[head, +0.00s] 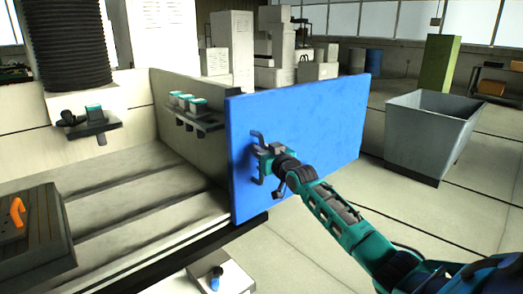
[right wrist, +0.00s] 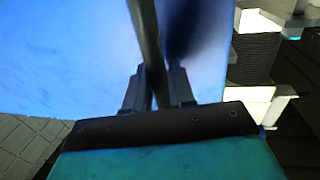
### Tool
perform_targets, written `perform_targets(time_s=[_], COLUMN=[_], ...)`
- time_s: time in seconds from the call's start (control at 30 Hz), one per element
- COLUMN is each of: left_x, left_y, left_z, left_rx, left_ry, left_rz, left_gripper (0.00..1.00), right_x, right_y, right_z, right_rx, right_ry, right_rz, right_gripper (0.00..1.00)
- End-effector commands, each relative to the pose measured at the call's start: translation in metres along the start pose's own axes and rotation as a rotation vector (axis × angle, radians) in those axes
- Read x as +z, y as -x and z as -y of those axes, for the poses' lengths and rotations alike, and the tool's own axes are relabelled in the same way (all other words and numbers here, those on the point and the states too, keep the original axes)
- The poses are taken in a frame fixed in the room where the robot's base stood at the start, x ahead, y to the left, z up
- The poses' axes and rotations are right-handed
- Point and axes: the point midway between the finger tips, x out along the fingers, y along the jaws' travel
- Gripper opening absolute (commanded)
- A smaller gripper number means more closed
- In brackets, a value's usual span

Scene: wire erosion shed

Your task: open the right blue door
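The right blue door (head: 310,125) is a flat blue panel standing out at an angle from the right side of the machine. Its dark bar handle (head: 257,138) is on the face towards me, near the left edge. My right gripper (head: 264,163) reaches in from the lower right and is at this handle. In the right wrist view the handle bar (right wrist: 145,35) passes between the two fingers (right wrist: 158,92), which sit close on both sides of it. The blue door surface (right wrist: 60,60) fills much of that view. My left gripper is not in view.
The machine's work area (head: 135,205) lies open left of the door, with a dark fixture block (head: 35,235) at the far left. Small parts stand on a side shelf (head: 195,118). A grey bin (head: 425,130) stands at the right. Floor between door and bin is clear.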

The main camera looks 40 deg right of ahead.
Motion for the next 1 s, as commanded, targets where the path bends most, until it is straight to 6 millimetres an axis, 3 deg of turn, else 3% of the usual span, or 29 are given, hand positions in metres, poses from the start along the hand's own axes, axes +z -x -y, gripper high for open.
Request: perform_targets(time_s=[0.17, 0.57, 1.0], left_x=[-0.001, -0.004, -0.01], left_y=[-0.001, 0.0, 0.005], left_z=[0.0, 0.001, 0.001], left_rx=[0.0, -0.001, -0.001], left_ry=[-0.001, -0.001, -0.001], left_rz=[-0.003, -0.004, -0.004], left_gripper=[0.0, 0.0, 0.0], right_x=[0.0, 0.0, 0.001], right_y=[0.0, 0.009, 0.08], right_z=[0.0, 0.001, 0.0], right_rx=[0.001, -0.001, 0.0], right_ry=[0.001, -0.002, 0.002], right_rz=[0.0, 0.0, 0.002], right_gripper=[0.4, 0.4, 0.4])
